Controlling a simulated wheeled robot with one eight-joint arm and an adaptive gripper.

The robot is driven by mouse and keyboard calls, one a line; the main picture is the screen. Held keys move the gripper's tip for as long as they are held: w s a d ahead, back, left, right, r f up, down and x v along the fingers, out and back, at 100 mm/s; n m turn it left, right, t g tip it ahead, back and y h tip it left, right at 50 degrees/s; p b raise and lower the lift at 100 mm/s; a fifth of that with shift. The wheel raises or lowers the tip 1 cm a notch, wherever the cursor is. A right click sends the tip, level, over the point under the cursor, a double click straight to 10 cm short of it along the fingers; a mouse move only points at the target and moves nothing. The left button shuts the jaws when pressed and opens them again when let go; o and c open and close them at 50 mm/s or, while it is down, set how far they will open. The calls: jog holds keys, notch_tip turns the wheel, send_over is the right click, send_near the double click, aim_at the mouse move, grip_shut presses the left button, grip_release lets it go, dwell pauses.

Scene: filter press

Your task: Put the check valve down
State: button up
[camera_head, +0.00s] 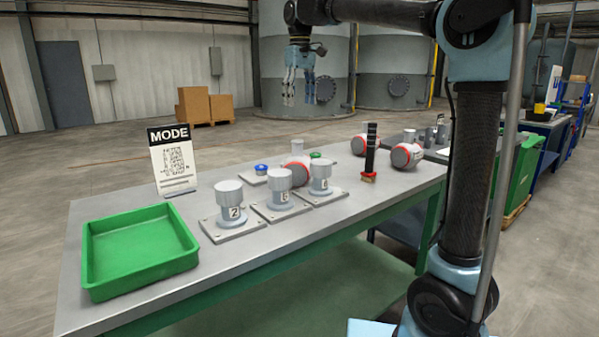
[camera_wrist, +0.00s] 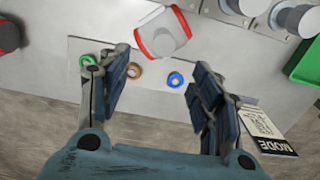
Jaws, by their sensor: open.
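My gripper (camera_head: 300,88) is open and empty, raised above and beyond the far side of the bench in the head view. In the wrist view its fingers (camera_wrist: 160,82) are spread apart with nothing between them. A grey valve-like body with red rims (camera_head: 296,166), possibly the check valve, rests on the bench behind the numbered posts. It also shows in the wrist view (camera_wrist: 163,36), beyond the fingertips and apart from them. Two similar red-rimmed bodies (camera_head: 405,156) (camera_head: 358,145) lie farther right. I cannot tell which one is the check valve.
Several posts on square plates (camera_head: 229,207) stand mid-bench. An empty green tray (camera_head: 140,214) is at the left end, near a MODE sign (camera_head: 173,163). A plate (camera_wrist: 205,82) bears green, orange and blue rings. A dark upright tool (camera_head: 370,150) stands right of the posts.

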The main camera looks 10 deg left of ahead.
aim_at(298, 140)
notch_tip(298, 140, down, 10)
jog(key=shift+s+a+f, duration=0.1)
jog(key=shift+a+f, duration=0.1)
jog(key=shift+f, duration=1.2)
jog(key=shift+s+a+f, duration=0.1)
jog(key=shift+a+f, duration=0.1)
jog(key=shift+f, duration=1.15)
grip_shut()
